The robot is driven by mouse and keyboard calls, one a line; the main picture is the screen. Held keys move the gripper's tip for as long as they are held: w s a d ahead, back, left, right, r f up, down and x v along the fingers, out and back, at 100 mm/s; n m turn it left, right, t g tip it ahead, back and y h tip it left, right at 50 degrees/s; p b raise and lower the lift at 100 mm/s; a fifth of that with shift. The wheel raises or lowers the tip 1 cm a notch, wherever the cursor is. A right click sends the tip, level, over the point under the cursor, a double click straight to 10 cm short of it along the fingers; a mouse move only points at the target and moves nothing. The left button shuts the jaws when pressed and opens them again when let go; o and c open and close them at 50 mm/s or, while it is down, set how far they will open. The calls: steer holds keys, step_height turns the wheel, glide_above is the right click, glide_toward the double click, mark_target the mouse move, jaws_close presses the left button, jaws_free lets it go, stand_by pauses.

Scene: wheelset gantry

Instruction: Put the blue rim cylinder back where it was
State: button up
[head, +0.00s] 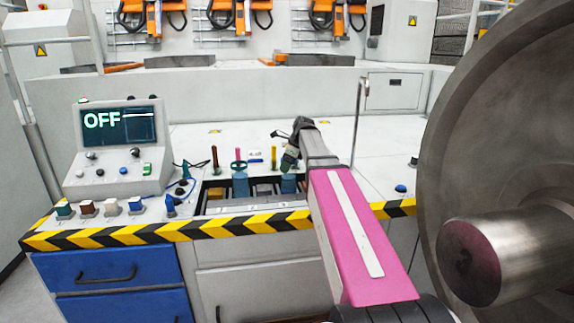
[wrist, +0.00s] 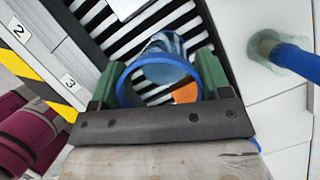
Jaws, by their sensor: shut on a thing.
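The blue rim cylinder (wrist: 165,48) is a clear, hollow tube with a bright blue ring at its near end. In the wrist view it stands between the two green fingers of my gripper (wrist: 158,78), which are shut on it. Black and white slats (wrist: 100,20) lie under and around it, and an orange patch shows through its opening. In the head view my gripper (head: 289,158) is over the right part of the recessed tray (head: 212,208), with a blue cylinder (head: 289,184) just below it. I cannot tell whether its base touches the slats.
Labels 2 (wrist: 18,30) and 3 (wrist: 69,82) mark the tray's edge. A blue-handled part (wrist: 290,58) stands to the right in the wrist view. Another blue cylinder (head: 240,185) stands left in the tray. A control box (head: 118,145) reads OFF. A large wheel (head: 500,130) fills the right.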

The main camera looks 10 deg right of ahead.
steer(key=shift+f, duration=0.15)
steer(key=o, duration=1.5)
steer(key=v, duration=1.2)
steer(key=shift+s, duration=0.2)
